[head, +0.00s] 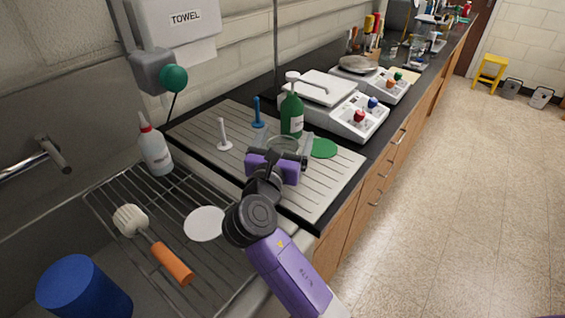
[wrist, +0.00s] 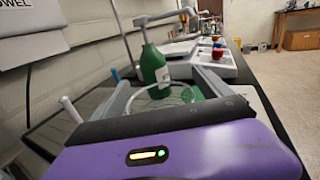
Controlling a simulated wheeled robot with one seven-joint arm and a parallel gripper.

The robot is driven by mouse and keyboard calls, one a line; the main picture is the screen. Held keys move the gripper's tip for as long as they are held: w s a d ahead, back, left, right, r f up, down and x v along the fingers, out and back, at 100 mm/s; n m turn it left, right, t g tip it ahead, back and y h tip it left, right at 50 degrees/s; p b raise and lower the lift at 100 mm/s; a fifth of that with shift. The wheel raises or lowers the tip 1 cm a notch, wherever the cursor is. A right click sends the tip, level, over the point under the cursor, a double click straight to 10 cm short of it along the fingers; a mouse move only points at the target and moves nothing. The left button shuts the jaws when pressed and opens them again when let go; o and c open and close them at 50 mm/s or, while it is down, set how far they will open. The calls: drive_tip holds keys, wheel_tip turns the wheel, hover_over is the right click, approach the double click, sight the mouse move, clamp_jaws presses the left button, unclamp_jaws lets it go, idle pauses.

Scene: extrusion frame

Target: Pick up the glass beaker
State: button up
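The clear glass beaker (head: 285,145) stands on the grey grooved board, just beyond my gripper and in front of the green bottle. Its lower part is hidden by my gripper in the head view. In the wrist view its faint round rim (wrist: 160,93) shows between the two grey fingers. My purple gripper (head: 277,158) is low over the board, pointing at the beaker. In the wrist view its fingers (wrist: 165,85) are spread wide, one on each side of the beaker. I cannot tell whether either finger touches the glass.
A green pump bottle (head: 292,115) is close behind the beaker, and a green disc (head: 324,148) lies to its right. A white peg (head: 223,135) and a blue peg (head: 257,113) stand left. The board's right front is bare.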

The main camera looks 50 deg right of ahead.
drive_tip(key=c, duration=1.8)
clamp_jaws()
drive_tip(key=shift+r, duration=0.15)
